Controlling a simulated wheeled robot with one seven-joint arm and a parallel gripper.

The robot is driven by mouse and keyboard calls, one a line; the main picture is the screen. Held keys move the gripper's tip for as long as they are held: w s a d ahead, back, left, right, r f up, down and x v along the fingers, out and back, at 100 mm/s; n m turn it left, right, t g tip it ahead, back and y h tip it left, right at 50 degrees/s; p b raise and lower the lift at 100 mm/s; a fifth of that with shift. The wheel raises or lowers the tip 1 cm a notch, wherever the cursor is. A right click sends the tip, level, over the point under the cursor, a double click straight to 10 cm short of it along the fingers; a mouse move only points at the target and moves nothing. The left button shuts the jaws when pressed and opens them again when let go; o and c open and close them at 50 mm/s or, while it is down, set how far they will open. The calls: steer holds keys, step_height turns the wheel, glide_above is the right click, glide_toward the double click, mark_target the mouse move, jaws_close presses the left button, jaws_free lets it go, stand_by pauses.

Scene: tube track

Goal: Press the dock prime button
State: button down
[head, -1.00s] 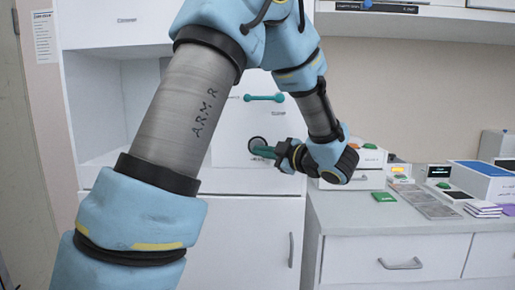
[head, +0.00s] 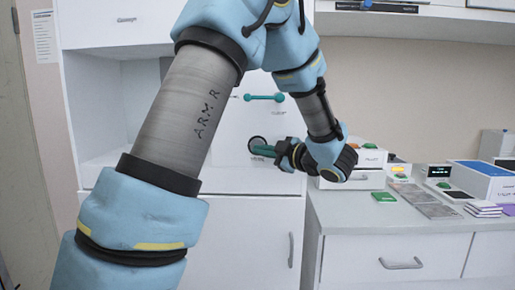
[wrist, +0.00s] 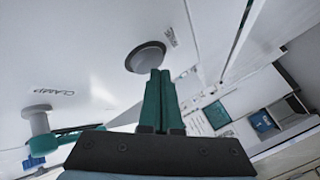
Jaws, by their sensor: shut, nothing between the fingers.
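The likely dock prime button is a round grey disc with a dark rim (wrist: 146,57) on the white dock panel, with a small label beside it that is hard to read. In the head view its dark ring (head: 257,142) shows on the panel front, partly covered by my gripper. My gripper (head: 255,150) has teal fingers, shut and empty, pointing at the panel. In the wrist view the fingertips (wrist: 159,72) overlap the disc's lower edge. I cannot tell whether they touch it.
A teal clamp handle (head: 264,97) sits on the panel above the disc; in the wrist view it is at lower left (wrist: 65,138). To the right is a counter (head: 350,215) with boxes, cards and a small lit display (head: 398,170). A shelf (head: 440,12) hangs above.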

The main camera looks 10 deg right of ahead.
steer(key=shift+w+d, duration=0.1)
steer(key=shift+w, duration=0.4)
stand_by(0.8)
steer(key=shift+s, duration=0.9)
steer(key=s, duration=0.2)
steer(key=s+a+b, duration=0.1)
steer(key=s, duration=0.2)
steer(key=shift+a, duration=0.15)
stand_by(2.6)
